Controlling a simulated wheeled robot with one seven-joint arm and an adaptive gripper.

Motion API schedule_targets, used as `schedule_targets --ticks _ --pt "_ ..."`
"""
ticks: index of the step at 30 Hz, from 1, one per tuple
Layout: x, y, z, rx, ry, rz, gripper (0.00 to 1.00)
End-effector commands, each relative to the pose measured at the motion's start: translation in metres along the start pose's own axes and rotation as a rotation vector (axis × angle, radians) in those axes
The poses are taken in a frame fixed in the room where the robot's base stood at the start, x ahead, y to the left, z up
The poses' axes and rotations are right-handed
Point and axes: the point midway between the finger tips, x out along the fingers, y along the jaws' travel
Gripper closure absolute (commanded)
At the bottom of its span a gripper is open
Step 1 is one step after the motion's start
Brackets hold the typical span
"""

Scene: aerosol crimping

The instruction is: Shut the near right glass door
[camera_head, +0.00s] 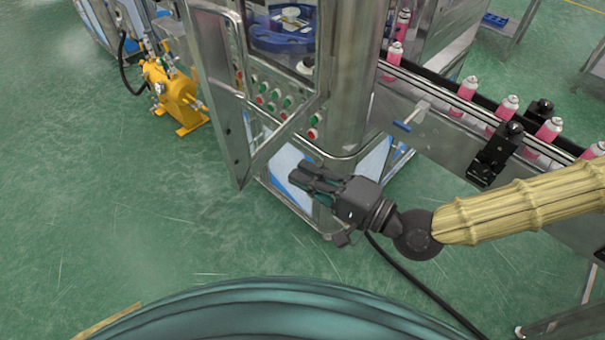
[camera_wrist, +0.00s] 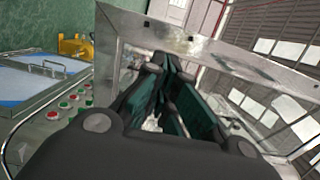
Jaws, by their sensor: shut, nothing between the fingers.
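The near right glass door (camera_head: 233,145) is a metal-framed pane that stands open, swung out from the machine toward the left front of the head view. Buttons show past its frame. My gripper (camera_head: 304,178) is shut and empty, low in front of the machine, right of the door's lower corner. In the wrist view, the door's metal frame (camera_wrist: 215,52) crosses behind my gripper's dark fingers (camera_wrist: 168,90). Whether the fingers touch the door cannot be told.
A conveyor (camera_head: 440,135) with several pink cans runs along the right. The machine's button panel (camera_head: 285,100) is behind the door. A yellow pump unit (camera_head: 178,100) stands at the left. Green floor (camera_head: 110,210) is clear at the left front.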

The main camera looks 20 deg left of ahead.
Motion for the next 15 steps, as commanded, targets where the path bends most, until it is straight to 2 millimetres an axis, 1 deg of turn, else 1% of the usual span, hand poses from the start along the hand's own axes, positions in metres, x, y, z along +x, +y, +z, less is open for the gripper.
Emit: schedule_targets --ticks 1,5,7,15 --pt "0.004 0.004 0.001 -0.003 -0.002 -0.001 1.0" --pt "0.012 0.005 0.001 -0.002 -0.001 0.0 1.0" --pt "0.019 0.001 0.001 -0.002 -0.003 0.001 1.0" --pt "0.049 -0.001 0.001 0.0 -0.001 0.003 1.0"
